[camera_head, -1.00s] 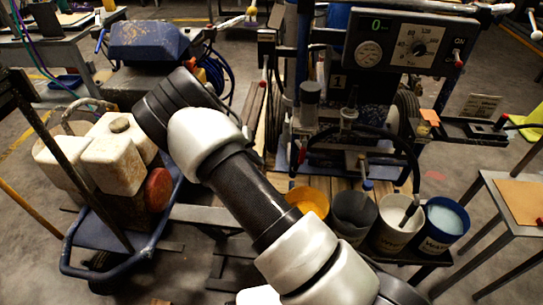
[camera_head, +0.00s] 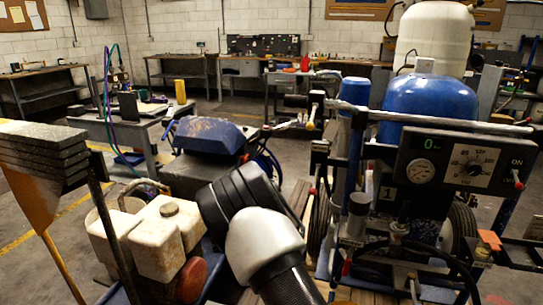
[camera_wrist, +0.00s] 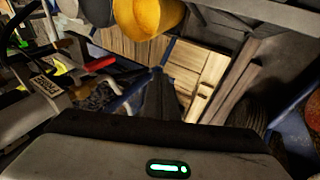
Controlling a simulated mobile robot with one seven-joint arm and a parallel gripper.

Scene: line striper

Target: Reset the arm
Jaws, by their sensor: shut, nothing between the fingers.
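My arm (camera_head: 262,240) rises from the bottom centre of the head view, with white and black links. Its outer end and my gripper are outside that view. In the wrist view my gripper (camera_wrist: 158,78) shows as a dark pair of fingers pressed together in front of the grey gripper body with its green light. The fingers are shut and empty. They point toward wooden boards (camera_wrist: 195,65) and a yellow bucket (camera_wrist: 150,15); I cannot tell how far away these are.
The line striper (camera_head: 400,180) with its blue tank (camera_head: 430,97) and control panel (camera_head: 462,160) stands on the right. A cart with white jugs (camera_head: 158,245) stands at lower left, close to my arm. A blue engine cover (camera_head: 208,135) is behind. Benches (camera_head: 180,65) line the back wall.

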